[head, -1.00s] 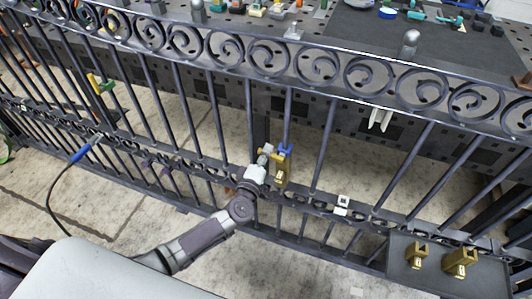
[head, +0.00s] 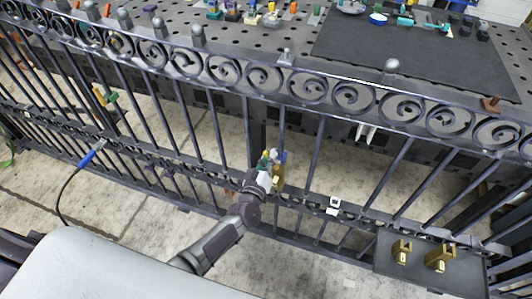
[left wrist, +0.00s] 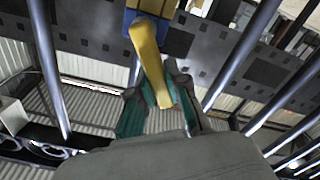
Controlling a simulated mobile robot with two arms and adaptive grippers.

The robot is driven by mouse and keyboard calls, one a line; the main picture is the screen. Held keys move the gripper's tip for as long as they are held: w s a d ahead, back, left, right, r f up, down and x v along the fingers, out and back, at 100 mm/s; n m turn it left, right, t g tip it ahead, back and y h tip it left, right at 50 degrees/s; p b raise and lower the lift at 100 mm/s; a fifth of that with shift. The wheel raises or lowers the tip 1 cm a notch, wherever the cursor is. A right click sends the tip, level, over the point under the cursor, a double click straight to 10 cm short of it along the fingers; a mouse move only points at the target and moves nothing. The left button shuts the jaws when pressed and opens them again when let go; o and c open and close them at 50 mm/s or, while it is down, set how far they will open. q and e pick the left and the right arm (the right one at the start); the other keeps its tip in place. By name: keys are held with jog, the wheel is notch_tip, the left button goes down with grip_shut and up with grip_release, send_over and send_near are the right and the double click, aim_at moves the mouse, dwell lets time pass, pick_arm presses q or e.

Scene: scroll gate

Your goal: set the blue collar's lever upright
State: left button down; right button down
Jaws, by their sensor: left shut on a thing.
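The blue collar (head: 281,156) sits on a gate bar, with a brass-coloured body (head: 278,178) below it. In the left wrist view the blue collar (left wrist: 175,40) shows at the top, and its yellow lever (left wrist: 147,55) reaches down between the teal fingertips. My left gripper (head: 268,160) is at the collar's left side; in the wrist view its fingers (left wrist: 158,108) are shut on the lever. The gripper hides most of the lever in the head view, so I cannot tell its exact tilt. My right gripper is not in view.
The dark iron gate's bars and scrolls (head: 306,89) surround the gripper. A perforated workbench (head: 250,38) stands behind. A white clip (head: 334,205) is on the lower rail. A dark plate (head: 420,283) bears two brass brackets.

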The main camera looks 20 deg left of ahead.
pick_arm(q)
jog(key=m, duration=0.1)
jog(key=d+m+p, duration=0.1)
jog(key=m, duration=0.1)
jog(key=shift+d+r+p, duration=0.2)
jog(key=shift+r+p, duration=0.1)
jog(key=shift+r, duration=0.05)
jog(key=shift+d+m+p, duration=0.2)
jog(key=shift+d+m, duration=0.1)
jog(key=shift+m, duration=0.6)
jog(key=shift+d+m+p, duration=0.2)
jog(key=shift+d+m, duration=0.1)
jog(key=shift+m, duration=0.6)
jog(key=c, duration=1.1)
grip_release()
jog(key=shift+s, duration=0.2)
jog(key=s, duration=1.1)
jog(key=shift+s+a, duration=0.2)
jog(key=shift+s, duration=0.2)
